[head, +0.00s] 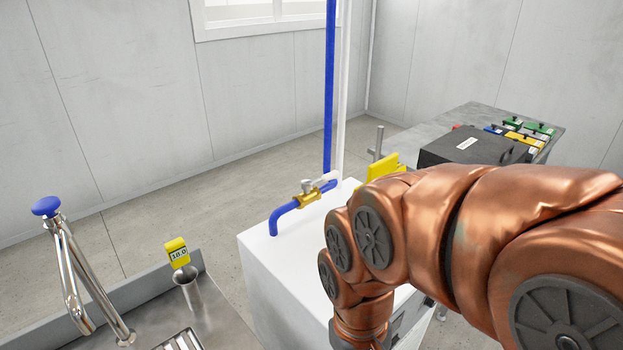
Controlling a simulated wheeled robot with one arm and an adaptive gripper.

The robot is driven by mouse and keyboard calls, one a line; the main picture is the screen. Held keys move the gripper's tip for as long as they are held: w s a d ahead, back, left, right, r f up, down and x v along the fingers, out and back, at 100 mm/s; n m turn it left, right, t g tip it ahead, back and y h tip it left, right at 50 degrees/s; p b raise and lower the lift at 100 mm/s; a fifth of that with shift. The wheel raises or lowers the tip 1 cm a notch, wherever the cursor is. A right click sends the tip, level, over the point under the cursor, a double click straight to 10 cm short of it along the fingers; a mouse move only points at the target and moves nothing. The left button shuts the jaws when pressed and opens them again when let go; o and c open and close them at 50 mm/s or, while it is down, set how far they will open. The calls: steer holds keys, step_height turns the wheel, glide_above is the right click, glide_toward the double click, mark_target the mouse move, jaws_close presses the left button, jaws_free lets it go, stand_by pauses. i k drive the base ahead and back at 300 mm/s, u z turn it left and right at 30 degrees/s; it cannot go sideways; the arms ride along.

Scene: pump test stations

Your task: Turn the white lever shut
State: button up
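The white lever (322,179) sits on a brass valve (309,199) in the blue pipe (286,211), above the far part of a white cabinet's top. The lever looks roughly in line with the short pipe run, slanting up to the right. Nothing touches it. My copper-coloured arm reaches in from the right and bends down in front of the cabinet, to the right of and nearer than the valve. My gripper is below the bottom edge of the picture, so its fingers are hidden.
The white cabinet (285,290) stands mid-picture. At left is a steel sink with a chrome, blue-knobbed faucet (47,207) and a yellow meter (177,252) reading about 18.0. A grey bench (480,118) behind my arm holds a dark box (470,147) and coloured small boxes. Open floor lies behind.

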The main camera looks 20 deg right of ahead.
mark_target(306, 184)
steer(key=u, duration=1.75)
steer(key=k, duration=1.4)
steer(key=z, duration=1)
